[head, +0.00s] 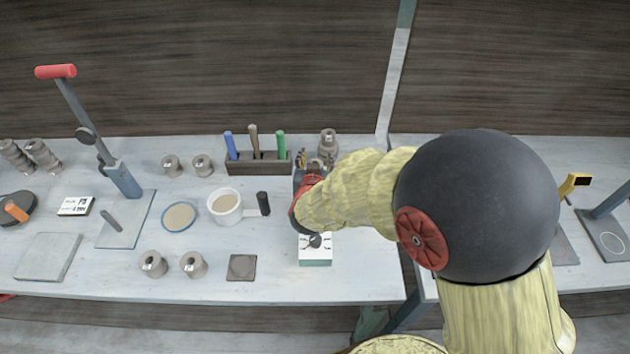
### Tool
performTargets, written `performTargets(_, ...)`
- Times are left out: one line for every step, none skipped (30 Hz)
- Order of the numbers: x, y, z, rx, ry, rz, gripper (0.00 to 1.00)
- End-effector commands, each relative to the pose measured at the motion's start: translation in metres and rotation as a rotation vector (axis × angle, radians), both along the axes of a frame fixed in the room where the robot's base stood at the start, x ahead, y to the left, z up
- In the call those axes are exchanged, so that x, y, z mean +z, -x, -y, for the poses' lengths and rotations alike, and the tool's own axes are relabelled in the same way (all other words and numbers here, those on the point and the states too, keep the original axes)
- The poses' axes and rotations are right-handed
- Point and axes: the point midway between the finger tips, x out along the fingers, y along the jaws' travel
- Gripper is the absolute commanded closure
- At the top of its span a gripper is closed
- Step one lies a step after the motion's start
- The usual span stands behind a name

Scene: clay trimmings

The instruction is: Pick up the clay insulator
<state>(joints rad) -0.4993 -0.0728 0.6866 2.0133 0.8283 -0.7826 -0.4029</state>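A grey ribbed clay insulator (328,142) stands upright at the back of the table, just right of the tool rack and just beyond my gripper. Two more ribbed clay pieces (42,155) lean at the far left. Several short spool-shaped clay pieces stand on the table, two at the back (203,165) and two at the front (194,265). My gripper (312,162) is at the right end of the rack, partly hidden by my own wrist. I cannot tell whether its fingers are apart or touch the insulator.
A wooden rack (258,168) holds upright tools left of my gripper. A white handled pot (225,207), a round tan disc (180,217) and a red-handled lever press (122,180) stand further left. A small box (316,257) lies below my wrist. The front middle is mostly clear.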

Motion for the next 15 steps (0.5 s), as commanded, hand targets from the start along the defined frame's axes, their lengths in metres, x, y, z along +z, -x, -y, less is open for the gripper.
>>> performTargets(0.0000,0.0001,0.0000,0.000,0.000,0.000,0.60)
performTargets(-0.0001,0.0001,0.0000,0.000,0.000,0.000,0.61)
performTargets(-0.0001,0.0001,0.0000,0.000,0.000,0.000,0.64)
performTargets(-0.0001,0.0001,0.0000,0.000,0.000,0.000,0.65)
performTargets(-0.0001,0.0001,0.0000,0.000,0.000,0.000,0.67)
performTargets(-0.0001,0.0001,0.0000,0.000,0.000,0.000,0.69)
performTargets(-0.0001,0.0001,0.0000,0.000,0.000,0.000,0.71)
performTargets(-0.0001,0.0001,0.0000,0.000,0.000,0.000,0.73)
performTargets(-0.0001,0.0002,0.0000,0.000,0.000,0.000,0.75)
performTargets(-0.0001,0.0002,0.0000,0.000,0.000,0.000,0.77)
performTargets(-0.0002,0.0002,0.0000,0.000,0.000,0.000,0.78)
performTargets(-0.0002,0.0002,0.0000,0.000,0.000,0.000,0.81)
performTargets(-0.0003,0.0002,0.0000,0.000,0.000,0.000,0.82)
performTargets(-0.0003,0.0003,0.0001,0.000,0.001,-0.001,0.84)
performTargets(-0.0004,0.0003,0.0001,0.000,0.001,-0.001,0.86)
